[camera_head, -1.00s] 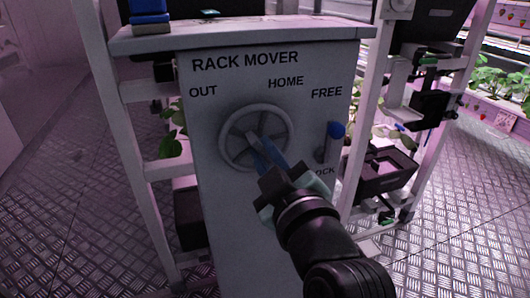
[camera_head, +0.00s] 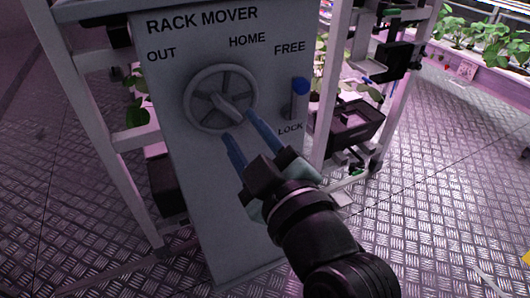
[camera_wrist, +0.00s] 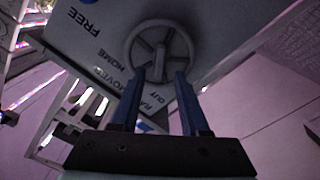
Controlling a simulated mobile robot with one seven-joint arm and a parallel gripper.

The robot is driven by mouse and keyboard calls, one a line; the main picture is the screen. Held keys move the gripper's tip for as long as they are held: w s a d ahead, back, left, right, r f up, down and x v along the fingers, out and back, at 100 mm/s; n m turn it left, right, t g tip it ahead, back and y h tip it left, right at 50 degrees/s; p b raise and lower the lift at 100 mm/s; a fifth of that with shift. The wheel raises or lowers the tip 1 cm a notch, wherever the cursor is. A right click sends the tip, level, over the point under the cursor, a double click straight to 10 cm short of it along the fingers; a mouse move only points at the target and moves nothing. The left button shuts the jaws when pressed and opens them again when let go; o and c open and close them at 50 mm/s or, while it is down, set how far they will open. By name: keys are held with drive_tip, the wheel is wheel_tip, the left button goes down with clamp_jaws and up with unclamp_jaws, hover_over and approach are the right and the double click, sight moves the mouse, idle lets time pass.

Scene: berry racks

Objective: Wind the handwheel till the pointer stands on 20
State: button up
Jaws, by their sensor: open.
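The grey handwheel (camera_head: 219,97), round with spokes, is on the front of the grey rack mover cabinet (camera_head: 225,210). A grey bar stands out at its hub. The wheel also shows in the wrist view (camera_wrist: 160,27). My gripper (camera_head: 238,125) is open, with its two blue fingers apart and empty, short of the wheel at its lower right. In the wrist view my gripper (camera_wrist: 160,72) points at the wheel, its fingers either side of the hub bar's line. I see the words OUT, HOME, FREE and LOCK, but cannot make out a numbered scale or pointer.
A blue-topped lever (camera_head: 300,92) stands right of the wheel, between FREE and LOCK. White rack posts (camera_head: 337,85) flank the cabinet. A black tray (camera_head: 352,122) is on the right rack. The patterned metal floor (camera_head: 440,190) is open at the right.

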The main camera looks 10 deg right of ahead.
drive_tip(key=p+v, duration=0.1)
drive_tip(key=v, duration=0.6)
drive_tip(key=shift+s, duration=0.2)
